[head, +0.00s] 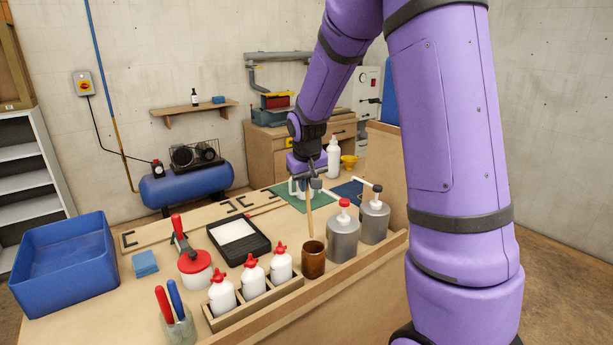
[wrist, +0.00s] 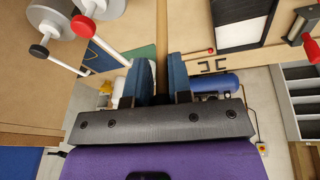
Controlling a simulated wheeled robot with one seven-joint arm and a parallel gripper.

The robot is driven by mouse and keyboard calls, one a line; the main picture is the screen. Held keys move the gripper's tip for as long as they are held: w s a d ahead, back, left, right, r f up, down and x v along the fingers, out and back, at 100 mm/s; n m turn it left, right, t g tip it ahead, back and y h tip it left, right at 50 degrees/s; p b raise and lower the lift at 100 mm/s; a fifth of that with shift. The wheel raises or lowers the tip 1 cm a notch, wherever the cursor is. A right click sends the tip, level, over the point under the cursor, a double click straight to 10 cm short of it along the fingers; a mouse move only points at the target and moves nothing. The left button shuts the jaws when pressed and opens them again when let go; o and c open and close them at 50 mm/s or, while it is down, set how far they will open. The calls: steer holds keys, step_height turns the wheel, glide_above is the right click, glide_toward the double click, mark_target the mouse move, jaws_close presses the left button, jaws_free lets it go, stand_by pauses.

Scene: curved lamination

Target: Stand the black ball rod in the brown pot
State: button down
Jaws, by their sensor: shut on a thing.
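My gripper (head: 308,187) is shut on a thin, light wooden rod (head: 309,217), which hangs down nearly upright below the fingers. The rod also shows between the blue fingers in the wrist view (wrist: 162,35). I cannot make out a black ball on it; that end is hidden or out of view. The pot does not show clearly in the wrist view.
Two grey pump dispensers, one red-topped (head: 343,240) and one black-topped (head: 374,220), stand right of the pot. A wooden rack (head: 256,313) of white red-capped bottles stands to its left. A black tray (head: 238,240) and a blue bin (head: 65,262) lie further left.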

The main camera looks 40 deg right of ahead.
mark_target(310, 209)
steer(key=shift+s+f, duration=0.2)
steer(key=shift+f, duration=1.15)
steer(key=shift+s+f, duration=0.25)
steer(key=shift+f, duration=1.15)
steer(key=shift+s+f, duration=0.2)
steer(key=shift+f, duration=1.15)
steer(key=c, duration=0.9)
jaws_free()
steer(key=shift+c, duration=0.2)
steer(key=v, duration=1)
steer(key=shift+r, duration=0.4)
steer(key=shift+s, duration=0.1)
